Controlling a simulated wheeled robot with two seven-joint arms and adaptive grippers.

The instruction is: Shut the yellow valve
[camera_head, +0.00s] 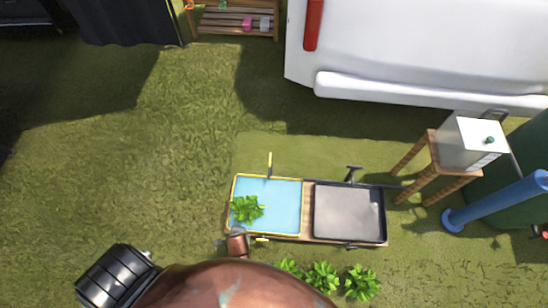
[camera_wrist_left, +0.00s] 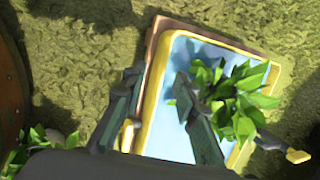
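A blue basin with a yellow rim (camera_head: 232,195) sits on a wooden frame on the grass. A yellow handle (camera_head: 262,239), likely the yellow valve, shows at its near edge, small in the head view. A yellow part (camera_wrist_left: 126,134) shows beside the left finger in the wrist view. A yellow-tipped tap (camera_head: 269,165) stands at the far edge; its yellow end also shows in the wrist view (camera_wrist_left: 298,156). My left gripper (camera_wrist_left: 158,80) is open, its fingers apart over the basin with nothing visibly between them. My right gripper is in neither view.
A leafy plant (camera_head: 247,209) is in the blue basin, close to the right finger in the wrist view. A black-rimmed basin (camera_head: 350,212) adjoins on the right. Leafy plants (camera_head: 322,277) grow in front. A wooden stand (camera_head: 432,170) is farther right; open grass lies left.

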